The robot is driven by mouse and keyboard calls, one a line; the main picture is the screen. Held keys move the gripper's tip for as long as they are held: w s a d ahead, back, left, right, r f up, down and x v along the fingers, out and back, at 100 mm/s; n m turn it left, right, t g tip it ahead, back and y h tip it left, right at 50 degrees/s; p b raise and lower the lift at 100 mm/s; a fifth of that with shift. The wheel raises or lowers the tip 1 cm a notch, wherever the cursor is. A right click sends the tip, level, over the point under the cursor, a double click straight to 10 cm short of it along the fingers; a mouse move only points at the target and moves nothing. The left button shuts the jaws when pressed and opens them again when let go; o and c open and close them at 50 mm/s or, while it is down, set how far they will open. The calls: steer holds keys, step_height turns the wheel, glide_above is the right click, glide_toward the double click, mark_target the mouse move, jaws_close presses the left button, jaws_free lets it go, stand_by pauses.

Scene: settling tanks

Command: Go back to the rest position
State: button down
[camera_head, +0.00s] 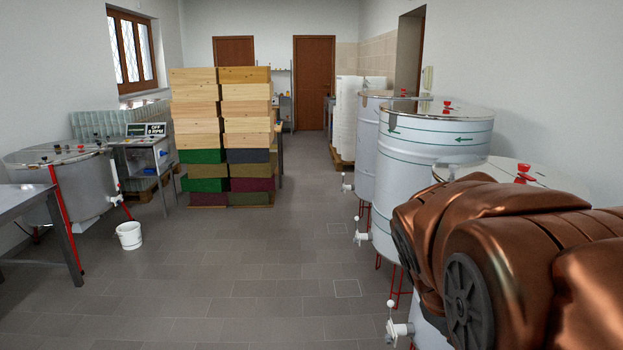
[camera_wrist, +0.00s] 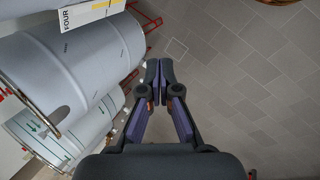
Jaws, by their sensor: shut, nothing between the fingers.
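My gripper (camera_wrist: 159,75) shows in the wrist view with its two fingertips together and nothing between them. It is over the tiled floor, to the right of the steel tanks in that view. My copper-coloured arm fills the lower right of the head view and hides part of the nearest tank. My gripper is not visible in the head view.
Steel settling tanks (camera_head: 436,150) with red stands and white taps line the right side. Stacked wooden boxes (camera_head: 220,130) stand at the middle left. A white bucket (camera_head: 129,236) sits by an extractor drum (camera_head: 80,195). The central tiled floor (camera_head: 270,270) is clear.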

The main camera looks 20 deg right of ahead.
steer(key=s+a+f+m+g+y, duration=0.1)
steer(key=s+a+f, duration=0.3)
steer(key=a, duration=0.6)
steer(key=s+a+f+g+y, duration=0.1)
steer(key=s+a+f+y, duration=0.3)
steer(key=a, duration=0.7)
steer(key=shift+s+m, duration=0.4)
steer(key=shift+s, duration=0.25)
steer(key=shift+d+f, duration=0.1)
